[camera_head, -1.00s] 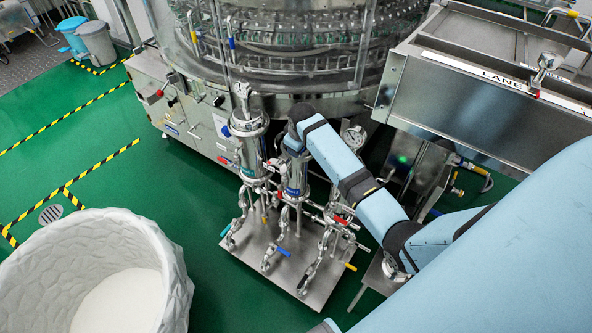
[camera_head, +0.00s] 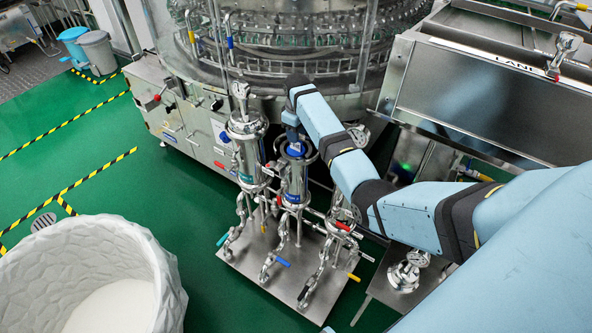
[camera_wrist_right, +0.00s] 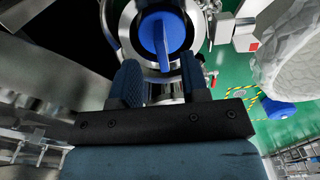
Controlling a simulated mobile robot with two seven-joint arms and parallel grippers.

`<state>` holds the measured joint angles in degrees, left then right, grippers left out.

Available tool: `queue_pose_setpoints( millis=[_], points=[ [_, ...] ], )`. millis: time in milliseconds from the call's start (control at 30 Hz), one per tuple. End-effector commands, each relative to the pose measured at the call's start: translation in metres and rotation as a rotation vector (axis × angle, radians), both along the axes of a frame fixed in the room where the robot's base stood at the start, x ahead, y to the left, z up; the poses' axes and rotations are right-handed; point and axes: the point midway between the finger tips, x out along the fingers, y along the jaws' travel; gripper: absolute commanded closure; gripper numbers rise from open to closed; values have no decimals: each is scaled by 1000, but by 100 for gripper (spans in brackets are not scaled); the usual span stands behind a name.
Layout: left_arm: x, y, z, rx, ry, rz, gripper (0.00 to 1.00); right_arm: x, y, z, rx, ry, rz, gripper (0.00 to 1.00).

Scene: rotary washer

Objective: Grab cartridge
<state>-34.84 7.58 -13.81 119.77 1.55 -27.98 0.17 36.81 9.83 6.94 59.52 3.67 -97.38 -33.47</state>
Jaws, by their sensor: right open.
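The cartridge's blue round top with a raised fin (camera_wrist_right: 162,38) sits inside the open mouth of a steel cylinder housing (camera_wrist_right: 124,28) in the right wrist view. In the head view the blue top (camera_head: 296,149) shows in the middle housing (camera_head: 294,182) of the stand. My right gripper (camera_wrist_right: 160,72) is open, with one finger on each side below the fin, and holds nothing. In the head view it (camera_head: 291,128) is just above and behind the middle housing, largely hidden by my wrist. Contact with the fin cannot be told. My left gripper is not in view.
A second steel housing (camera_head: 249,150) stands close on the left, and a third assembly with a gauge (camera_head: 342,216) on the right. Pipes and valves rise from the base plate (camera_head: 250,262). The washer (camera_head: 290,70) is close behind. A white tub (camera_head: 165,262) stands front left.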

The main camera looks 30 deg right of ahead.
Motion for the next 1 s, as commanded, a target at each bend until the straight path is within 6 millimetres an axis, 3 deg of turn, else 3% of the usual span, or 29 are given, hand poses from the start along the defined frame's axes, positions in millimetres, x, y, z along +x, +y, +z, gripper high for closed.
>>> queue_pose_setpoints(
  millis=[167,400,667,867,1000],
  points=[
    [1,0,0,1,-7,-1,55,-1,1,-12,0,-1,0,58],
    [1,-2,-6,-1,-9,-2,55,-2,1,-48,0,0,0,58],
    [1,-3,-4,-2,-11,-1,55,-2,1,-53,-1,-1,0,58],
    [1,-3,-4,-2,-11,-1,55,-2,1,-53,-1,-1,0,100],
    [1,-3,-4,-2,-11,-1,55,-2,1,-53,-1,-1,0,100]
  ],
)
